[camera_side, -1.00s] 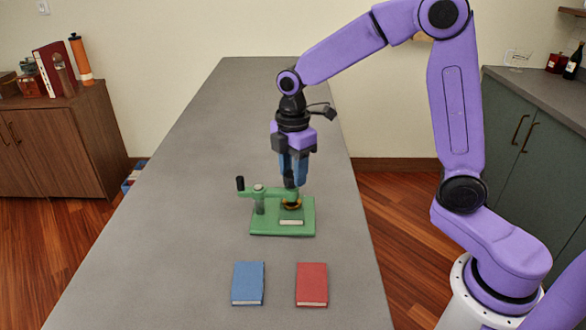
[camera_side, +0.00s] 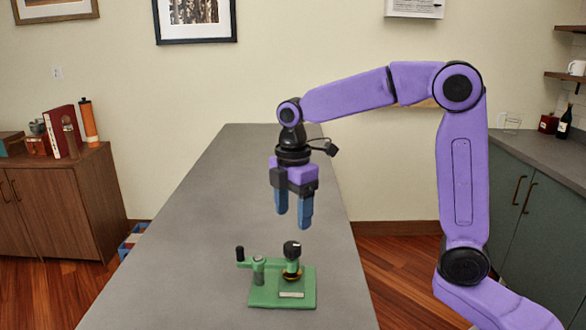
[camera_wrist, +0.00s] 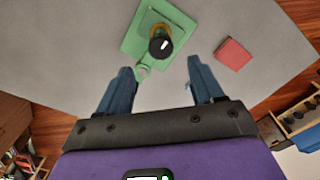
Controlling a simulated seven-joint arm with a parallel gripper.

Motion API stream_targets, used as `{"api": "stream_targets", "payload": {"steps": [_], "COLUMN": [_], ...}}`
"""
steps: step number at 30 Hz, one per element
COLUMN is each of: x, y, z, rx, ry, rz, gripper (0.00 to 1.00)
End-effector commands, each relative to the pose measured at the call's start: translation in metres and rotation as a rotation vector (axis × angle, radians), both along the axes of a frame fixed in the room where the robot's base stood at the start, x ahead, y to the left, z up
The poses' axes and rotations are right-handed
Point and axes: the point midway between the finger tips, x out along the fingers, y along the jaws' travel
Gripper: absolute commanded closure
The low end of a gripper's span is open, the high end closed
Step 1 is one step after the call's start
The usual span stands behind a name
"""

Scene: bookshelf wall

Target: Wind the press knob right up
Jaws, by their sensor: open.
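The green press (camera_side: 262,297) stands on the grey counter in the side view. Its black knob (camera_side: 291,250) sits on top of the screw at the end of the arm, with a brass-coloured ring below. In the wrist view the knob (camera_wrist: 160,46) shows a white mark on its top. A pale flat piece (camera_side: 291,295) lies on the press base. My gripper (camera_side: 293,219) is open and empty, above the knob and apart from it. In the wrist view its blue fingers are spread, with the knob beyond the tips.
A second black handle (camera_side: 240,253) stands up at the left of the press arm. The counter (camera_side: 230,180) behind the press is clear.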

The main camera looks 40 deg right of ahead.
Motion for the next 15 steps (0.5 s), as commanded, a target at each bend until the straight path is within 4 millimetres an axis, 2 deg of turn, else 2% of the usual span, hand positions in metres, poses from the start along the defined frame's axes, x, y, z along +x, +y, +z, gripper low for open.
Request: {"api": "stream_targets", "payload": {"steps": [1, 9, 15], "x": [0.001, 0.000, 0.000], "y": [0.000, 0.001, 0.000], "z": [0.012, 0.066, 0.090], "rx": [0.002, 0.002, 0.002], "ry": [-0.006, -0.006, -0.003], "rz": [0.000, 0.001, 0.001], "gripper": [0.33, 0.33, 0.33]}}
